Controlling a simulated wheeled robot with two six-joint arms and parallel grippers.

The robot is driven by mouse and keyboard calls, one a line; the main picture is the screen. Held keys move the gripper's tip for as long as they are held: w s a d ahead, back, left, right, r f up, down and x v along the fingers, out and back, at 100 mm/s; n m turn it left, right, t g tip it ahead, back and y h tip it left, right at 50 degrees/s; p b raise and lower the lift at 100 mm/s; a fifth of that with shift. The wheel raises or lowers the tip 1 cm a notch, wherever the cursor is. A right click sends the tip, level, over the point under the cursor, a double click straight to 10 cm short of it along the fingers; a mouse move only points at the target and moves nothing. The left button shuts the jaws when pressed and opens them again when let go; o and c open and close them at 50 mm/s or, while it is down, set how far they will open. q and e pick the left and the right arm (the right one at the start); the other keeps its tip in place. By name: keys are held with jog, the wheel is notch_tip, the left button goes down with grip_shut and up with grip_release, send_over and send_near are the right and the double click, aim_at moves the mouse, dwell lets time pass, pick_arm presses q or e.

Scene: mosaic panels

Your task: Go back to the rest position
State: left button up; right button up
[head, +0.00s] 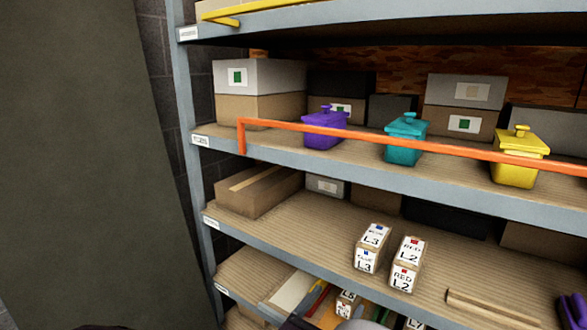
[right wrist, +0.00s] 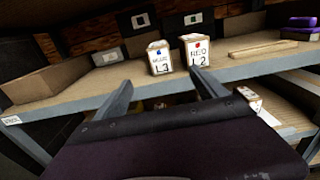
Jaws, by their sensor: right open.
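My right gripper (right wrist: 161,78) shows in the right wrist view with its two fingers apart and nothing between them. It is in front of the edge of a shelf (right wrist: 75,97). Beyond the fingertips, two white boxes stand upright on that shelf: a blue-marked L3 box (right wrist: 159,62) and a red-marked L2 box (right wrist: 197,53). The gripper appears apart from both. The head view also shows the L3 box (head: 367,262) and the L2 box (head: 402,279). My left gripper is not in view.
On the shelf above, purple (head: 323,131), teal (head: 405,146) and yellow (head: 515,172) lidded pots stand near an orange rail (head: 357,137). A cardboard box (head: 240,197) is at the left of the middle shelf. More labelled boxes (head: 346,301) are on the lower shelf.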

jog(key=s+d+r+m+g+h, duration=0.15)
jog(key=d+m+g+h, duration=0.4)
jog(key=d, duration=0.95)
jog(key=s+d+f+m+g+y, duration=0.2)
jog(key=s+d+f+m+g, duration=0.3)
jog(key=s+d+m+g, duration=0.35)
jog(key=s+a+f+m+g+y, duration=0.2)
jog(key=s+f+m+g+y, duration=0.2)
jog(key=s+f+m+y, duration=0.4)
jog(key=w+a+f+m+t+y, duration=0.1)
jog(key=a+f+m+t+y, duration=0.1)
jog(key=a, duration=0.4)
jog(key=w+a+f+m+t+y, duration=0.2)
jog(key=a+f+m+y, duration=0.1)
jog(key=a+m, duration=0.2)
jog(key=shift+w+a+f+m+y, duration=0.2)
jog(key=shift+a+m+y, duration=0.15)
jog(key=shift+a, duration=0.35)
